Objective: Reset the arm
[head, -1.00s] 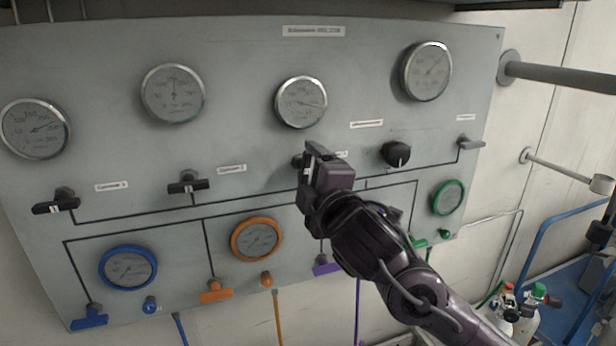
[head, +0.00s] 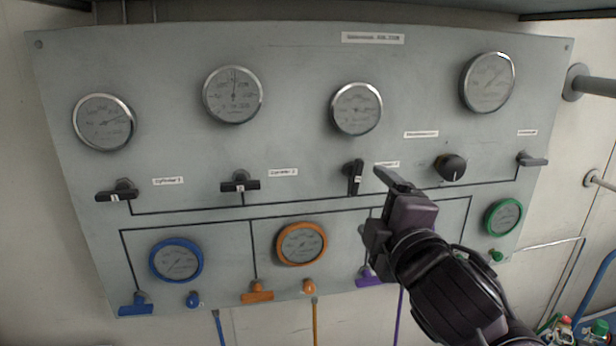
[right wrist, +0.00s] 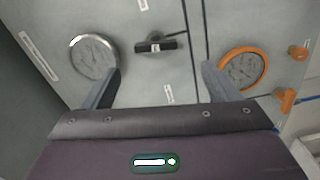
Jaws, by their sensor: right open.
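My right gripper (head: 375,205) is open and empty, in front of the panel (head: 300,55), to the lower right of the third black valve handle (head: 355,177). That handle stands upright on the panel, and the gripper is apart from it. In the right wrist view the two fingers (right wrist: 160,88) are spread wide, with the same black handle (right wrist: 155,45) ahead beyond them. My left gripper is not in view.
The first (head: 118,192) and second (head: 240,184) handles lie level. A round black knob (head: 452,167) sits right of my gripper. Gauges line the panel's top. A blue gauge (head: 176,261), an orange gauge (head: 302,244) and a green gauge (head: 503,217) sit below.

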